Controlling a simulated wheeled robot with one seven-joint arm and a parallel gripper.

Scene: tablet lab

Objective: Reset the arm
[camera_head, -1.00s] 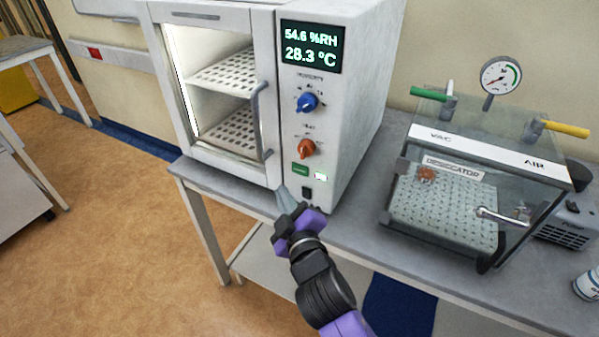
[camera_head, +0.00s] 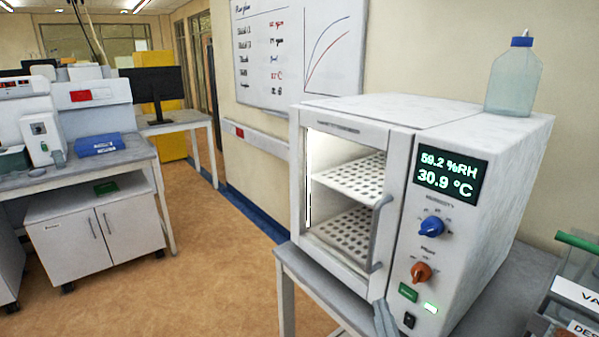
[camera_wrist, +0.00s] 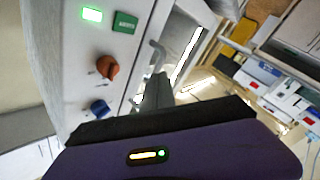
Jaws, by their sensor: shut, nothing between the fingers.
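My gripper shows in the head view only as grey fingertips (camera_head: 385,318) at the bottom edge, in front of the lower corner of the humidity chamber (camera_head: 345,110). The rest of my arm is below that view. In the wrist view the gripper fingers (camera_wrist: 157,92) are together with nothing between them, near the chamber's front by its door handle. The chamber's door is closed and its lit shelves look empty. Its display reads 59.2 %RH and 30.9 °C. A blue knob (camera_head: 431,226), an orange knob (camera_head: 421,272) and a lit green light (camera_head: 430,308) are on its panel.
A bottle with a blue cap (camera_head: 514,78) stands on the chamber. The desiccator (camera_head: 575,310) is partly in view at the lower right. A cabinet bench (camera_head: 95,235) with instruments is at the left. Open floor (camera_head: 215,265) lies between the benches.

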